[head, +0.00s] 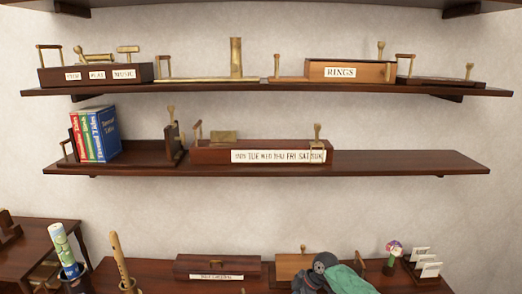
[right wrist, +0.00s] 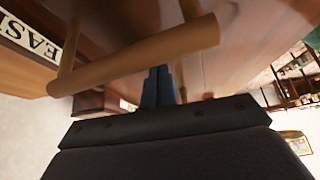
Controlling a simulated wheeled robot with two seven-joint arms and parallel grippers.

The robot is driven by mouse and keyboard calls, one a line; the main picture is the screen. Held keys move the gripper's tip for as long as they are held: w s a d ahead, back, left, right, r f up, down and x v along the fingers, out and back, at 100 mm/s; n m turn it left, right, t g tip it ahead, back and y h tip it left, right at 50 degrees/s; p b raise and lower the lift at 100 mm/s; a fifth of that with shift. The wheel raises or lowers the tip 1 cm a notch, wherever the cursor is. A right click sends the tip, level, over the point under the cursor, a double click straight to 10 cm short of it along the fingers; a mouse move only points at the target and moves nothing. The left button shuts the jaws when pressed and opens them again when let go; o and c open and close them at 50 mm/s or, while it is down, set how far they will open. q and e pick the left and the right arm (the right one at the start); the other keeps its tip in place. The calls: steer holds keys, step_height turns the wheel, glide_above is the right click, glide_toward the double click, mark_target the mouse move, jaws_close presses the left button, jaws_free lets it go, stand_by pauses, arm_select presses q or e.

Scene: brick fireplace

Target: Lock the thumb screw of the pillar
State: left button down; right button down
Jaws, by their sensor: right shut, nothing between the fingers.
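A brass pillar (head: 236,57) stands upright on a flat brass base (head: 205,79) on the upper shelf, with an upright handle (head: 164,66) at the base's left end. I cannot make out a thumb screw on the pillar; it is too small or hidden. In the right wrist view my right gripper (right wrist: 158,72) shows two blue fingers shut together with nothing between them. A wooden bar handle (right wrist: 135,55) crosses the view close to the fingertips; I cannot tell whether they touch. My left gripper is in neither view.
The upper shelf (head: 480,92) also holds a MUSIC box (head: 97,74) and a RINGS box (head: 350,71). The lower shelf holds books (head: 95,135) and a weekday box (head: 262,152); its right end is clear. A lettered box (right wrist: 30,40) shows in the wrist view.

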steer(key=shift+s+f+b, duration=0.1)
steer(key=shift+f+b, duration=0.4)
steer(key=shift+f, duration=0.55)
stand_by(1.0)
